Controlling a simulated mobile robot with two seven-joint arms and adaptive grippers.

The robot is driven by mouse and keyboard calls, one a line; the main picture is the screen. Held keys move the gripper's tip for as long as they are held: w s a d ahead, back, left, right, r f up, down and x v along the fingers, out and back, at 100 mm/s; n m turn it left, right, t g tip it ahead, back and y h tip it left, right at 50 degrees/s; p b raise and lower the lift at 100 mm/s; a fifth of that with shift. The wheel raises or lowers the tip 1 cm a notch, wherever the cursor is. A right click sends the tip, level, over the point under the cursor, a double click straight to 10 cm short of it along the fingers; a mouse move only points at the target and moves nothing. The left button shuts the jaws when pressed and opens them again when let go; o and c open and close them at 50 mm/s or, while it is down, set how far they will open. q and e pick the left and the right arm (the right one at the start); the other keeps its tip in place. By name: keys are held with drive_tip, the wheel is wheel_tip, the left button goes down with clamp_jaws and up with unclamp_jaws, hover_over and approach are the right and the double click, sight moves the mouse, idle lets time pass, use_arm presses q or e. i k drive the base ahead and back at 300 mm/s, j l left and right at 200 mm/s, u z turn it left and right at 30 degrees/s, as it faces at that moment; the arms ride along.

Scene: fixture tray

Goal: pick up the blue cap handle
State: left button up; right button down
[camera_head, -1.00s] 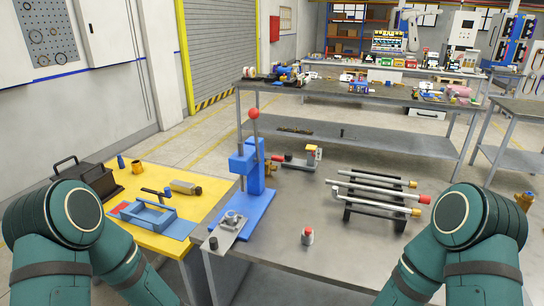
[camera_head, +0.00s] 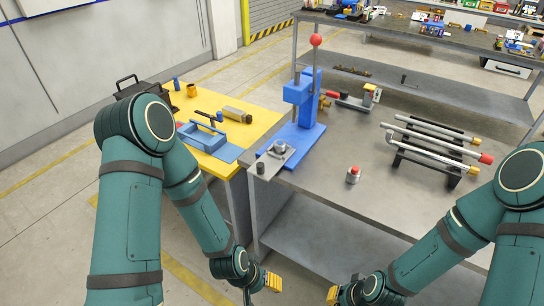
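A small upright blue piece (camera_head: 177,84) stands farther back. I cannot tell for certain which is the blue cap handle. My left gripper (camera_head: 272,282) hangs low in front of the grey bench, with yellow fingertips, well away from both. My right gripper (camera_head: 333,295) is at the bottom edge, partly cut off. Nothing shows held in either, and their openings cannot be made out.
A blue press (camera_head: 300,97) with a red knob stands at the grey bench's (camera_head: 325,180) left end. A red-topped cylinder (camera_head: 353,175) stands in the middle. A rack of capped rods (camera_head: 430,150) is at the right.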

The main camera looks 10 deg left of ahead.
sight(280, 150)
drive_tip(key=i+j, duration=0.15)
drive_tip(key=j, duration=0.2)
drive_tip(key=i+j, duration=0.15)
drive_tip(key=j, duration=0.15)
drive_tip(key=i+j, duration=0.15)
drive_tip(key=j, duration=0.2)
drive_tip(key=i+j, duration=0.15)
drive_tip(key=j, duration=0.15)
drive_tip(key=i+j+z, duration=0.1)
drive_tip(key=j+z, duration=0.15)
drive_tip(key=z, duration=0.25)
drive_tip(key=j+z, duration=0.25)
drive_tip(key=z, duration=0.2)
